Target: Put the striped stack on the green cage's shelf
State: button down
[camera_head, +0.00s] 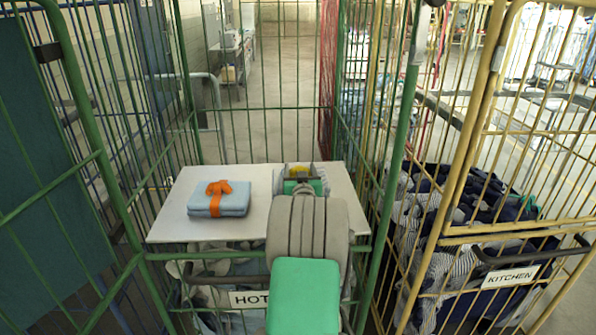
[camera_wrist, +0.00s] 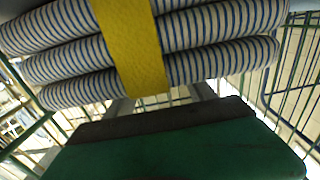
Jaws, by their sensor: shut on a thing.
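The striped stack (camera_wrist: 65,60) is several folded white-and-blue striped layers with a yellow band (camera_wrist: 132,45) around them. It fills the top of the wrist view. In the head view, my arm hides most of it and a bit of yellow and pale cloth shows. My gripper (camera_head: 300,176) is shut on the stack, over the right part of the white shelf (camera_head: 250,176). The shelf lies inside the green cage (camera_head: 397,150). I cannot tell whether the stack touches the shelf.
A light blue folded stack with an orange ribbon (camera_head: 219,199) sits on the shelf's left part. Cloth lies below the shelf, behind a partly hidden "HOT" sign (camera_head: 247,300). A yellow cage with a "KITCHEN" sign (camera_head: 510,277) stands at right, holding dark and striped cloth.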

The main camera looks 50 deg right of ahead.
jog(key=shift+c, duration=1.6)
grip_release()
jog(key=shift+f, duration=0.1)
